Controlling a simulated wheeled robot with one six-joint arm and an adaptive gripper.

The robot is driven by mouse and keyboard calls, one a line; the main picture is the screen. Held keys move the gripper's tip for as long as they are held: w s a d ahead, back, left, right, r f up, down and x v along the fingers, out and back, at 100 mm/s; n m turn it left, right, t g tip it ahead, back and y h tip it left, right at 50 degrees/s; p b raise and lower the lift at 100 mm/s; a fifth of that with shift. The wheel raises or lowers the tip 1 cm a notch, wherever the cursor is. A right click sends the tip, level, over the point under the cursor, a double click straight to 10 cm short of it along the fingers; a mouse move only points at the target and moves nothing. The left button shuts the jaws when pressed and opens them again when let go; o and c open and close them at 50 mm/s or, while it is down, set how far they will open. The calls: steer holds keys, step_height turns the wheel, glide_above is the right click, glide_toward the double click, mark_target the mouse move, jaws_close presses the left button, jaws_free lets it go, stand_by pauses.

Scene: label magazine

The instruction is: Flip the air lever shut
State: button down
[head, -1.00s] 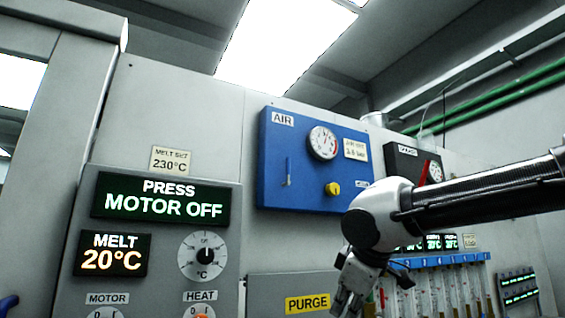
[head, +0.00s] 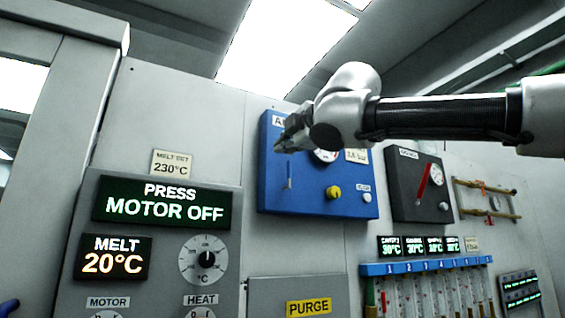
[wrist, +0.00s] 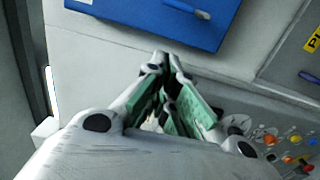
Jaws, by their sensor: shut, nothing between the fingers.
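The blue AIR panel (head: 305,203) is on the wall, with a small blue lever (head: 289,176) upright on its left side. The panel's edge (wrist: 150,22) and a light blue handle, seemingly that lever (wrist: 187,8), show at the top of the wrist view. My gripper (head: 281,146) is in front of the panel's upper left, just above the lever in the head view. Its fingertips (wrist: 165,60) are together, empty and apart from the lever in the wrist view. My gripper hides part of the AIR label and gauge.
A yellow knob (head: 333,192) is on the panel right of the lever. A dark box with a red lever (head: 424,182) is further right. The PRESS display (head: 162,202) is at left, and the PURGE cover (head: 270,298) is below. Bare wall lies left of the panel.

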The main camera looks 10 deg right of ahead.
mark_target(289, 170)
steer(key=w, duration=1.1)
steer(key=shift+w+d, duration=0.25)
steer(key=shift+w, duration=0.05)
